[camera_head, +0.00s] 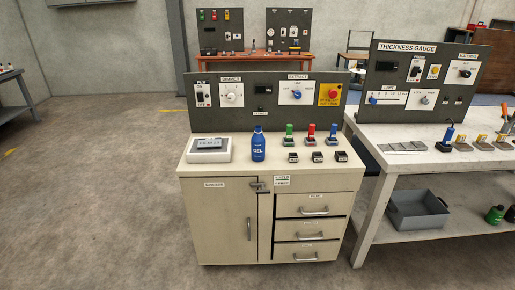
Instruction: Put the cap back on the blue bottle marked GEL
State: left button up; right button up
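The blue bottle (258,147) stands upright on the top of the cream cabinet (345,169), left of centre, with pale lettering that reads GEL. Its narrow top is blue too; at this size I cannot tell whether that is a cap or a bare neck. I cannot make out a separate loose cap on the cabinet top. Neither of my grippers is in view.
A white device with a display (209,149) stands left of the bottle. Green (289,135), red (311,134) and blue (332,134) topped items stand to the right, behind small black blocks. A control panel (210,119) rises behind. A bench (395,163) adjoins right. Open floor lies left.

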aim_at(259, 139)
jog(key=j+z, duration=0.15)
jog(key=j, duration=0.35)
jog(key=k+j+z, duration=0.2)
jog(key=j, duration=0.3)
jog(key=j+z, duration=0.15)
jog(key=j, duration=0.35)
jog(key=i+l, duration=0.25)
jog(key=i, duration=0.2)
jog(key=i+l, duration=0.25)
jog(key=i, duration=0.15)
jog(key=i+l, duration=0.25)
jog(key=i, duration=0.2)
jog(key=i+l, duration=0.25)
jog(key=i, duration=0.15)
